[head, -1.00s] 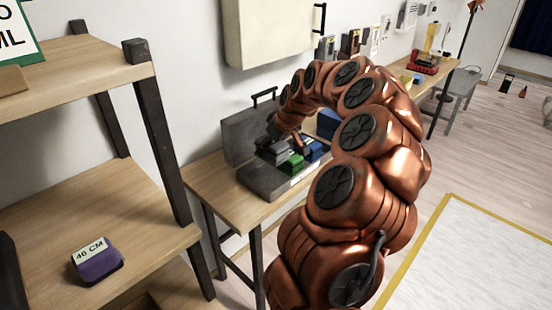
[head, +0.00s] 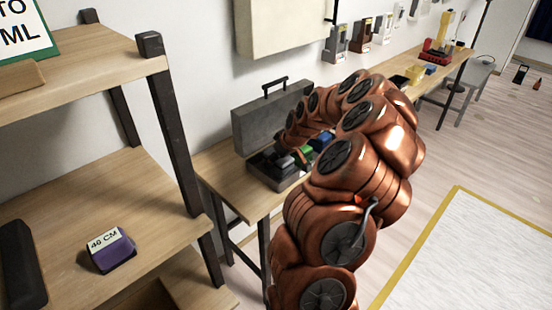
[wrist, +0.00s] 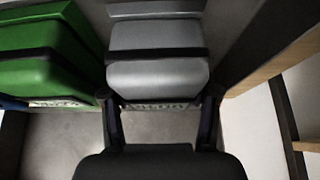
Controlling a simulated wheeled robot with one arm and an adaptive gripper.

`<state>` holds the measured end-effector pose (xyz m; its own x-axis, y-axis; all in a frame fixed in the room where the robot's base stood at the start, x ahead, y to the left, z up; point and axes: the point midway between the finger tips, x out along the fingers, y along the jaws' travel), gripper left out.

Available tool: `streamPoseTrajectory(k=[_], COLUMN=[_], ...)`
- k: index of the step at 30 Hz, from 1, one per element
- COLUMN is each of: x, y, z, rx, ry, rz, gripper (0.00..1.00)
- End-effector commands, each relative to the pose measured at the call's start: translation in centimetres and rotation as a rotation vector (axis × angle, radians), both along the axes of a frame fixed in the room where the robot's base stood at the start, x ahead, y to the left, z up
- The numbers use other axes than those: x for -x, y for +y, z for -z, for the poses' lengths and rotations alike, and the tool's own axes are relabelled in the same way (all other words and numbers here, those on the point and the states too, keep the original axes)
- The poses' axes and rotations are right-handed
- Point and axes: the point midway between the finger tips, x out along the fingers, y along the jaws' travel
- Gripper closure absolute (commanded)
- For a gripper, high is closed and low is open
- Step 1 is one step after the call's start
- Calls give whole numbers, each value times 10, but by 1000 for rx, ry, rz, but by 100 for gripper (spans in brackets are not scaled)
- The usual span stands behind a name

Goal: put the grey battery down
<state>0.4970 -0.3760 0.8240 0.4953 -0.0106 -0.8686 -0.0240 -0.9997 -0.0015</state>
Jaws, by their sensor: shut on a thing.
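The grey battery (wrist: 157,75) is a light grey block with a dark band, seen in the wrist view between the two fingers of my gripper (wrist: 159,96). My gripper is shut on it. In the head view my gripper (head: 297,153) is over the left part of the open grey case (head: 268,119), with the battery small and partly hidden there. A green battery (wrist: 38,65) lies just left of the grey one in the wrist view. It also shows in the head view (head: 305,151). I cannot tell whether the grey battery touches the case floor.
The case stands on a wooden table (head: 222,178) against the wall. A blue block (head: 322,140) sits by the green battery. A wooden shelf unit (head: 130,215) with a purple "46 CM" block (head: 112,255) is at the left. My arm hides the table's right part.

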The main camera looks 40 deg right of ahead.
Motion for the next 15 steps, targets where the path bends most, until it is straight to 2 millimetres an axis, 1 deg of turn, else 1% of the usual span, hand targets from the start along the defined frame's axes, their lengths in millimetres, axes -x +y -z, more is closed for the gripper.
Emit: streamPoseTrajectory(k=[8,12,13,15], x=[-1,-1,-1,-1], y=[0,0,0,0], z=[1,5,4,3], rx=[2,2,2,1], ry=[-3,-3,-3,-3], rz=[0,0,0,0], gripper=[100,100,37,30])
